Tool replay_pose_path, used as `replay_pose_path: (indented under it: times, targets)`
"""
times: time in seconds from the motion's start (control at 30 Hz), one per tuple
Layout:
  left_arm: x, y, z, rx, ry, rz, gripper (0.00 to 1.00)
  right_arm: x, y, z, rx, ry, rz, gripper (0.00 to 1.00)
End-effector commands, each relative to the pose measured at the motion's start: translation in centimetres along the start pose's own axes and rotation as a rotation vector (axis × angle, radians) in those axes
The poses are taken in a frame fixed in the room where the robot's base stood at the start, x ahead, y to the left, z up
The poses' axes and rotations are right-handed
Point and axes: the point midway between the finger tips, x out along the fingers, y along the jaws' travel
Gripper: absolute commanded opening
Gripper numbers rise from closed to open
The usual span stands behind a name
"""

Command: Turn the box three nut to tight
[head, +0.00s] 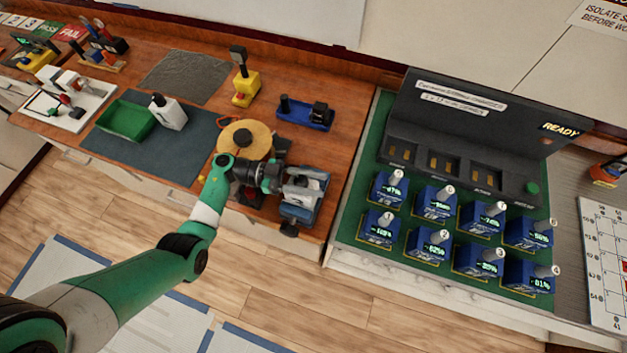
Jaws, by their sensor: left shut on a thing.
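Blue box three (479,260) stands in the front row on the green mat, with a grey post and a white tag reading 3 (498,254) on top. Its display is lit, but its digits are too small to read surely. No separate nut can be made out on it. My left gripper (277,181) is well to the left of the boxes, over the wooden bench beside a grey and blue vise (303,196). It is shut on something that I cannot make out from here. My right gripper is not in view.
Several similar blue boxes stand in two rows around box three. A dark panel (450,125) reading READY rises behind them. A tan disc (245,140), a yellow stand (245,88) and a blue tray (305,115) lie near my left arm. A calendar sheet (603,250) lies at right.

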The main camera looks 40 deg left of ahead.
Motion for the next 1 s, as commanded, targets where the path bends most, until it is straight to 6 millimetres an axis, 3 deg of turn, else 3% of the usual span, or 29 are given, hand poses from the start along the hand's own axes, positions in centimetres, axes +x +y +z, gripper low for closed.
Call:
replay_pose_path:
  times: [0.33, 0.8, 0.83, 1.0]
  targets:
    - [0.01, 0.36, 0.07, 0.001, 0.001, 0.125, 0.00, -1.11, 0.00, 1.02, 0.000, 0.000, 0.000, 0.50]
    - [0.02, 0.46, 0.01, 0.000, 0.000, 0.140, 0.00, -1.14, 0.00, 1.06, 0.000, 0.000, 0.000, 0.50]
    - [0.02, 0.46, 0.00, 0.000, 0.000, 0.140, 0.45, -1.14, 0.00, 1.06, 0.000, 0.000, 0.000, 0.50]
    - [0.02, 0.46, 0.01, 0.000, 0.000, 0.139, 0.74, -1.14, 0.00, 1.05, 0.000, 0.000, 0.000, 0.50]
